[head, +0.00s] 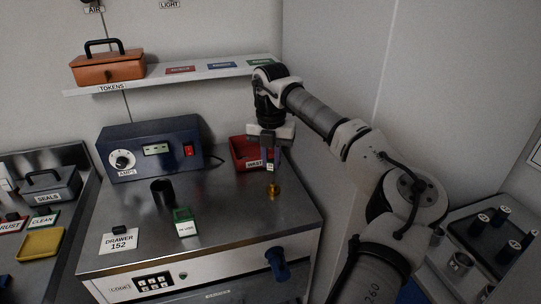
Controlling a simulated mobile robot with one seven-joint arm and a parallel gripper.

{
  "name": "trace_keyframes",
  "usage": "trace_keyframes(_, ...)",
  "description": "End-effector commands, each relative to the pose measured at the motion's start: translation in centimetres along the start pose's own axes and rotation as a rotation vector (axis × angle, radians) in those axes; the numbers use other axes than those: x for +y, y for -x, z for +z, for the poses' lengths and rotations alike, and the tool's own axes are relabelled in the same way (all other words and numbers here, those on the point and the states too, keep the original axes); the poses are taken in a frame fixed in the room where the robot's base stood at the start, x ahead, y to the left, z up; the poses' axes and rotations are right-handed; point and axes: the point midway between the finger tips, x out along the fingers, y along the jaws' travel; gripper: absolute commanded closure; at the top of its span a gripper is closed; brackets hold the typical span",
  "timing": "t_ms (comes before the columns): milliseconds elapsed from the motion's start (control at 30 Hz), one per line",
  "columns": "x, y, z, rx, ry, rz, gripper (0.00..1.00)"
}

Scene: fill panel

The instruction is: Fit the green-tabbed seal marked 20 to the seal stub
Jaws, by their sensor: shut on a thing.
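My gripper (270,168) points down over the right part of the metal worktop, in front of the red tray. It is shut on a small seal with a pale tag (270,166), mostly hidden between the fingers. The tag's number and tab colour are too small to tell. A brass stub (273,191) stands upright on the worktop directly below my fingertips. It appears to be the seal stub. Whether the seal touches it I cannot tell.
A red tray (241,153) sits behind my gripper. A blue AMPS box (150,150), black cup (162,192), green-topped labelled item (184,222) and DRAWER 152 card (119,241) stand left. A SEALS box (50,187) is far left. The worktop's front middle is clear.

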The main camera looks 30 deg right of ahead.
Motion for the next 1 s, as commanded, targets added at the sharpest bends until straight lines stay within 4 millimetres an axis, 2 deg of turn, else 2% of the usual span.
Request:
trace_keyframes(367,0.0,-0.4,0.0,0.001,-0.001,0.000,1.00)
trace_keyframes(1000,0.0,-5.6,0.0,0.001,0.000,0.000,1.00)
